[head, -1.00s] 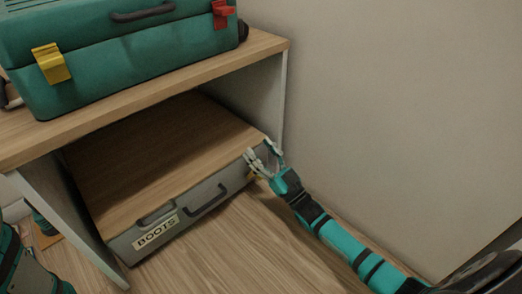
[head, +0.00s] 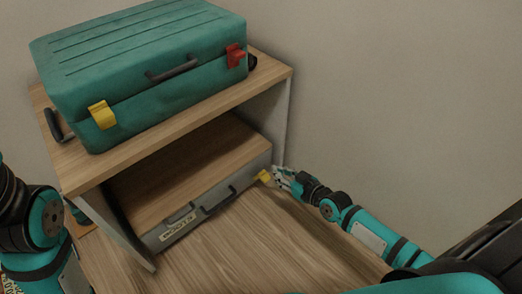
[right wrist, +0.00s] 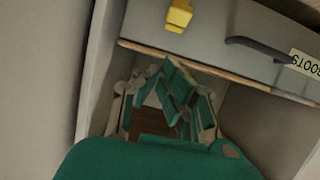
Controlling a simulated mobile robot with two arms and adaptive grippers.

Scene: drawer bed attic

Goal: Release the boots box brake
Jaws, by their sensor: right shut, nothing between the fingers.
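The boots box (head: 222,202) is a grey drawer with a wooden top, a dark handle and a BOOTS label, in the lower opening of a wooden cabinet. The yellow brake lever (head: 263,177) sticks out at the right end of its front. It also shows in the right wrist view (right wrist: 179,15), at the top. My right gripper (head: 279,177) is shut and empty, just right of the lever. In the right wrist view its fingers (right wrist: 180,85) lie below the lever, with no visible contact. My left arm shows at the left edge; its gripper is out of view.
A teal suitcase (head: 140,70) with a yellow latch (head: 102,115) and a red latch (head: 236,56) lies on the cabinet top (head: 190,118). A bare wall stands to the right. The wood floor (head: 265,245) in front of the box is clear.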

